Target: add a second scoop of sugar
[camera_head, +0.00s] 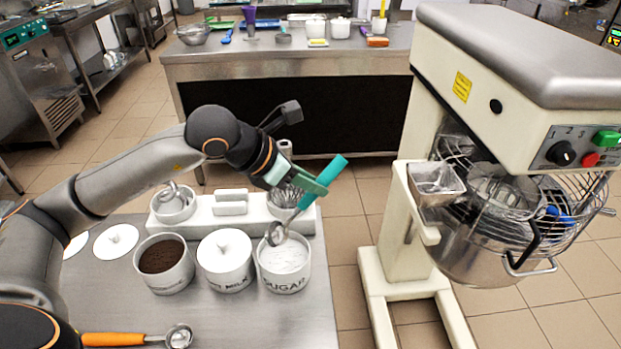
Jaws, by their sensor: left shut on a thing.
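The white sugar canister (284,270) stands open near the table's right edge, with white sugar (286,257) inside. My left gripper (302,187) is shut on the teal handle of a scoop (327,175). The handle slants down to the left, and its metal bowl (276,234) is over the sugar canister's rear left rim. Whether the bowl holds sugar cannot be told. The mixer (510,110) stands at the right, with a steel bowl (470,255), a wire guard and a metal chute (436,182) on its left side. My right gripper is not in view.
A lidded milk canister (226,262) and an open canister of brown powder (165,265) stand left of the sugar. An orange-handled scoop (140,339) lies in front. A floor gap separates this table from the mixer.

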